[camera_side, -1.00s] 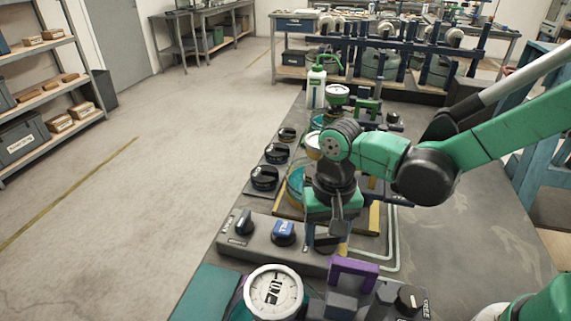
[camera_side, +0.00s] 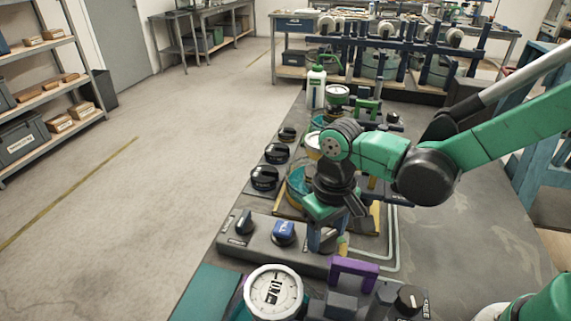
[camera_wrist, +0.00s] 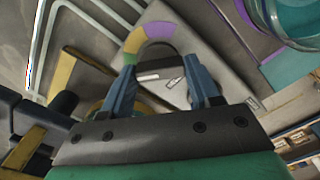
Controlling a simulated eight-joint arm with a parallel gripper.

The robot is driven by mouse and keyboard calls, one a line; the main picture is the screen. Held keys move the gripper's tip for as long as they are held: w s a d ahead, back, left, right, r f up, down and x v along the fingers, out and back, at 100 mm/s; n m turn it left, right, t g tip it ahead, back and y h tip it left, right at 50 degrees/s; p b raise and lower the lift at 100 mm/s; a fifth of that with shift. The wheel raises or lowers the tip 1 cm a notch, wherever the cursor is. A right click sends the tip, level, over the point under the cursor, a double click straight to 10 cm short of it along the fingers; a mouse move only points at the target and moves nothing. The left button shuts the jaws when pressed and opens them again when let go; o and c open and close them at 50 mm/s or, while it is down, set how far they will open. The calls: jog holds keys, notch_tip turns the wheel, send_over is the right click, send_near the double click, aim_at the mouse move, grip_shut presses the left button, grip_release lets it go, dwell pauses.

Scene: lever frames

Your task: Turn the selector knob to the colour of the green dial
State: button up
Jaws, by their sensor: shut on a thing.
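The selector knob (camera_wrist: 156,53) is dark and sits between my fingers in the wrist view. An arc of yellow, green and purple sectors (camera_wrist: 135,40) lies around its far side. Its pointer direction is unclear. In the side view my gripper (camera_side: 328,240) points down onto the right end of the grey panel and is shut on the knob, largely hiding it. The blue fingers also show in the wrist view (camera_wrist: 162,92). A white-faced dial (camera_side: 337,91) stands farther back beside a green bracket (camera_side: 368,106); its reading is too small to tell.
A black knob (camera_side: 244,222) and a blue knob (camera_side: 284,232) sit left of my gripper on the panel. A large white dial (camera_side: 273,292) and a purple bracket (camera_side: 352,270) are in front. Several black knobs (camera_side: 264,178) line the left edge.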

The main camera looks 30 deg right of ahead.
aim_at(327, 235)
jog(key=o, duration=1.3)
jog(key=shift+r, duration=2.85)
jog(key=shift+d, duration=0.1)
jog(key=d+r+t, duration=0.1)
jog(key=d+t, duration=0.1)
jog(key=d, duration=0.1)
jog(key=s+d+r+t, duration=0.1)
jog(key=d+t, duration=0.1)
jog(key=d, duration=0.2)
jog(key=d+r+m+t, duration=0.1)
jog(key=d+t, duration=0.2)
jog(key=d, duration=0.1)
jog(key=shift+s+r, duration=0.35)
